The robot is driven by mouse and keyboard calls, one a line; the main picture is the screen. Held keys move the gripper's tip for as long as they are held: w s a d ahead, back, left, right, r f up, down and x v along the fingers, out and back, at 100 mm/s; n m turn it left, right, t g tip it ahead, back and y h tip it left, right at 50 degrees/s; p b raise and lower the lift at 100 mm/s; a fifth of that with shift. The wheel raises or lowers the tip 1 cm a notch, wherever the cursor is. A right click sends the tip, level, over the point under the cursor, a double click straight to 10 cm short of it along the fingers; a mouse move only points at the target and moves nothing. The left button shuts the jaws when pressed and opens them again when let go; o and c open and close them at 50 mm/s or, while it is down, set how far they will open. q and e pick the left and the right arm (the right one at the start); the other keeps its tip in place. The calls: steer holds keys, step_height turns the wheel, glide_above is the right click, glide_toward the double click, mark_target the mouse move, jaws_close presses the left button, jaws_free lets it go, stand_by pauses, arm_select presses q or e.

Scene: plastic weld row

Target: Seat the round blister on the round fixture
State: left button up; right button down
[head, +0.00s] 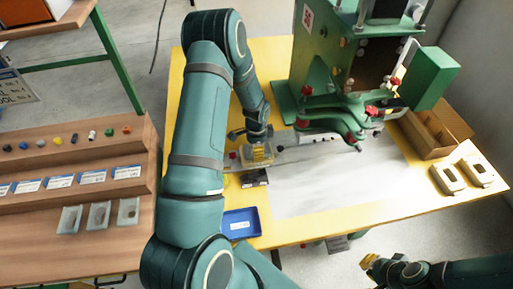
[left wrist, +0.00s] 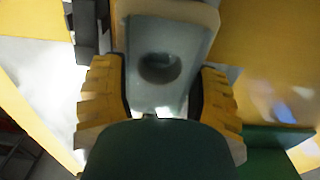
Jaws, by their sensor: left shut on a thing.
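My left gripper (left wrist: 162,105) is shut on a pale, see-through blister with a round dark recess, the round blister (left wrist: 183,38). A cream edge shows along its far end; I cannot tell whether it belongs to a fixture. In the head view my left gripper (head: 258,154) is low over the yellow table, at the left end of the machine's rail. The blister is mostly hidden there. A small dark block (head: 253,178) lies just in front of it. I cannot tell which fixture is the round one. My right gripper (head: 373,264) is at the lower right, away from the table things; its opening is unclear.
A green machine (head: 330,65) with red knobs stands at the back of the yellow table. A blue tray (head: 241,223) lies at the front left. Two beige frames (head: 447,177) and a cardboard box (head: 433,130) are right. Several pale trays (head: 99,214) stand on the wooden shelf.

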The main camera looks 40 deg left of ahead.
arm_select(q)
steer(key=shift+f, duration=0.2)
steer(key=o, duration=1)
steer(key=shift+c, duration=0.2)
steer(key=c, duration=0.4)
steer(key=shift+r, duration=0.1)
steer(key=shift+r+p, duration=2.05)
steer(key=shift+r, duration=1.4)
